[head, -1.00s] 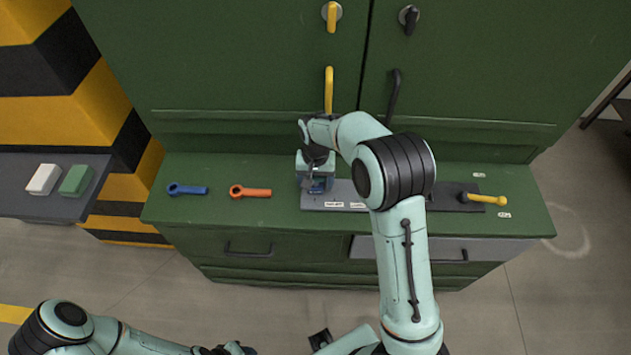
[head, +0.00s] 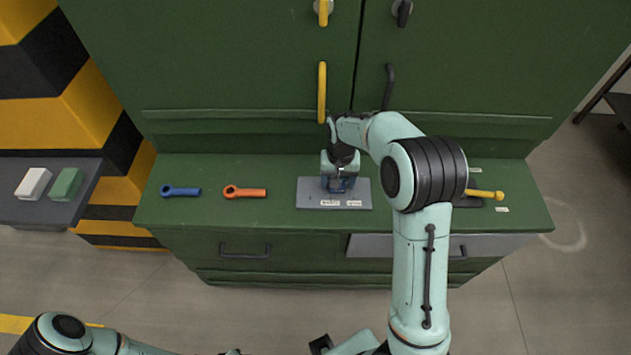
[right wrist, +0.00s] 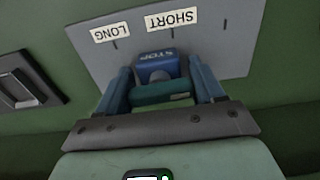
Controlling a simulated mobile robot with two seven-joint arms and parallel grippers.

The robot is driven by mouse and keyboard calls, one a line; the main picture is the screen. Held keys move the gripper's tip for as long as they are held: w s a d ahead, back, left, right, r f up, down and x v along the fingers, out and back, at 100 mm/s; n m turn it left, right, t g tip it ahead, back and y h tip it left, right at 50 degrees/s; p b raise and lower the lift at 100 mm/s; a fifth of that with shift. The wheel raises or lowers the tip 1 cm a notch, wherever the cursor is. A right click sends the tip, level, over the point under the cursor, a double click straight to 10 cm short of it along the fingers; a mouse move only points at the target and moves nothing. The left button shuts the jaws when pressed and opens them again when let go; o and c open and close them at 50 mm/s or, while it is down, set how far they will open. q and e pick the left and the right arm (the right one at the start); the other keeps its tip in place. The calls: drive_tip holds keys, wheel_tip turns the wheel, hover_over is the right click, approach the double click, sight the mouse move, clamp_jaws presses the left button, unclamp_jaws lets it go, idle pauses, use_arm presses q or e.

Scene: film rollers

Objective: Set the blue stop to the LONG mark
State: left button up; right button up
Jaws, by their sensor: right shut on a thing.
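The blue stop (right wrist: 157,65) sits on a grey plate (right wrist: 88,55) with a LONG label (right wrist: 110,32) and a SHORT label (right wrist: 171,20). In the right wrist view the stop lies between the two tick marks, closer to the SHORT one. My right gripper (right wrist: 163,92) is shut on the stop. In the head view the stop (head: 340,185) shows under my right gripper (head: 341,178), above the gap between the labels on the plate (head: 308,200).
The plate lies on a green bench (head: 270,225). A blue ring-ended tool (head: 181,191) and an orange one (head: 246,192) lie to its left. A yellow-handled tool (head: 485,194) lies at right, partly behind my arm. White (head: 33,183) and green (head: 67,184) blocks stand on the side shelf.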

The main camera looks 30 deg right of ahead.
drive_tip(key=s+d, duration=0.1)
drive_tip(key=d, duration=0.1)
drive_tip(key=s+d, duration=0.1)
drive_tip(key=d, duration=0.1)
drive_tip(key=shift+s, duration=0.2)
drive_tip(key=o, duration=1.2)
drive_tip(key=shift+c, duration=0.2)
drive_tip(key=shift+r, duration=0.1)
wheel_tip(320, 180, up, 13)
drive_tip(key=p, duration=0.1)
drive_tip(key=shift+r, duration=0.15)
